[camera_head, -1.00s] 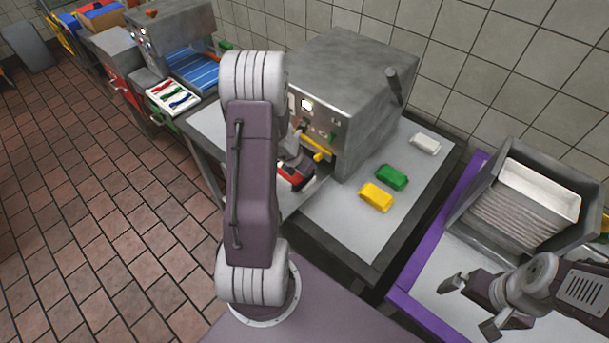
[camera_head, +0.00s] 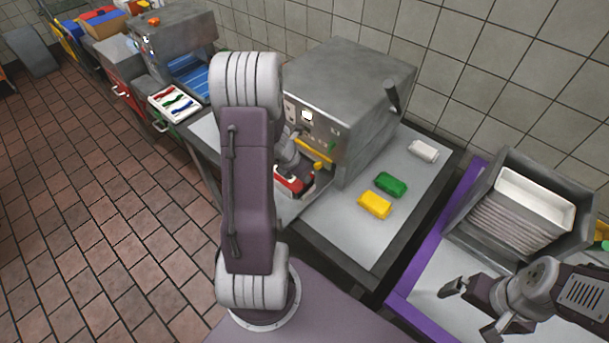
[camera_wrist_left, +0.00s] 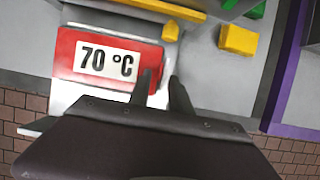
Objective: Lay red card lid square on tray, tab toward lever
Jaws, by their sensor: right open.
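The red card lid (camera_wrist_left: 68,50) shows in the left wrist view with a white "70 °C" label. It lies over a white surface (camera_wrist_left: 75,97), seemingly the tray, below the machine's front. It also shows in the head view (camera_head: 293,183), partly hidden by my left arm. My left gripper (camera_wrist_left: 162,75) has its two dark fingertips close together at the card's right part. Whether they grip it I cannot tell. A dark lever (camera_head: 392,95) sticks out from the machine's right side. My right gripper (camera_head: 470,308) is open and empty at the lower right.
The grey machine (camera_head: 345,85) stands on the table, with a yellow bar (camera_head: 314,152) on its front. Yellow (camera_head: 374,205), green (camera_head: 390,184) and white (camera_head: 423,150) blocks lie right of it. A grey bin (camera_head: 468,208) with white trays stands farther right.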

